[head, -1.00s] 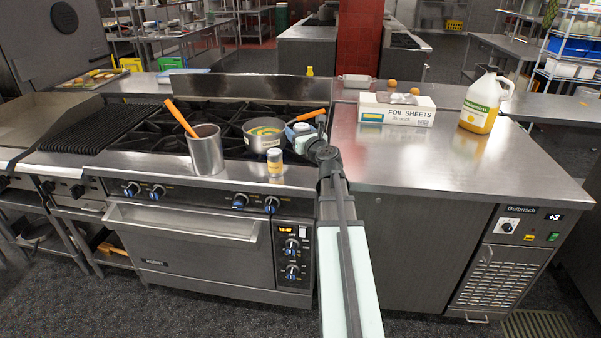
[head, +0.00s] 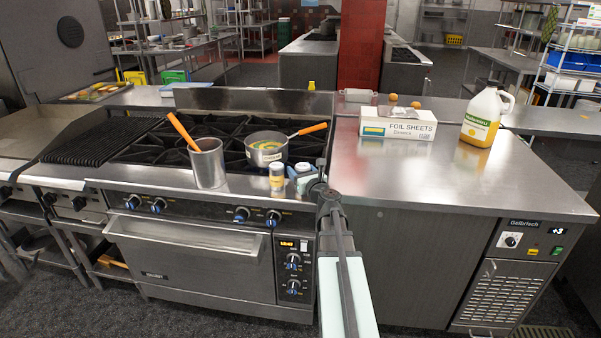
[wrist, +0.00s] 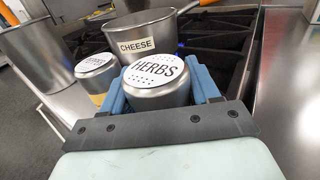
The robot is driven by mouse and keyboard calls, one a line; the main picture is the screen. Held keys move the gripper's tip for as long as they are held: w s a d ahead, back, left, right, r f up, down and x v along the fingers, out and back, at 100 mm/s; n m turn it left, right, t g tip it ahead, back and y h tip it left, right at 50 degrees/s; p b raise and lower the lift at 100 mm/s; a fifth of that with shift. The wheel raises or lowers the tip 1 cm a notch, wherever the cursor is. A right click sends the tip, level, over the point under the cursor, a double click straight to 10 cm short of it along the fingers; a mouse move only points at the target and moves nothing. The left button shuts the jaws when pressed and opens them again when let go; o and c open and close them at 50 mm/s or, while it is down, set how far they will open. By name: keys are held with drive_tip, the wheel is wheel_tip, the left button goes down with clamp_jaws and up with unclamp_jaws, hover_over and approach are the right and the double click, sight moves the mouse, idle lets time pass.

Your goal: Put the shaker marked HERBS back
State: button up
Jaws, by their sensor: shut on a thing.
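The shaker marked HERBS (wrist: 157,82) is a metal cylinder with a white perforated lid, upright between the blue fingers of my gripper (wrist: 160,90). In the head view my gripper (head: 304,180) is at the stove's front right, shut on this shaker, whose light top (head: 303,168) shows just above the fingers. A second shaker (head: 277,177) with a yellow band stands to its left on the stove's front ledge (head: 238,186); in the wrist view its lid (wrist: 95,63) is lettered but hard to read. Whether the HERBS shaker's base touches the ledge is hidden.
A pan marked CHEESE (wrist: 150,42) with an orange handle sits on the burners behind the shakers. A tall metal pot (head: 207,165) with an orange-handled utensil stands to the left.

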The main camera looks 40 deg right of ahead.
drive_tip(key=shift+f, duration=0.2)
drive_tip(key=o, duration=0.9)
drive_tip(key=shift+f, duration=0.1)
drive_tip(key=shift+s+r, duration=0.1)
drive_tip(key=shift+r, duration=0.1)
drive_tip(key=s, duration=0.3)
drive_tip(key=s+a, duration=0.1)
drive_tip(key=s, duration=0.3)
drive_tip(key=shift+s+a, duration=0.15)
drive_tip(key=shift+a, duration=0.05)
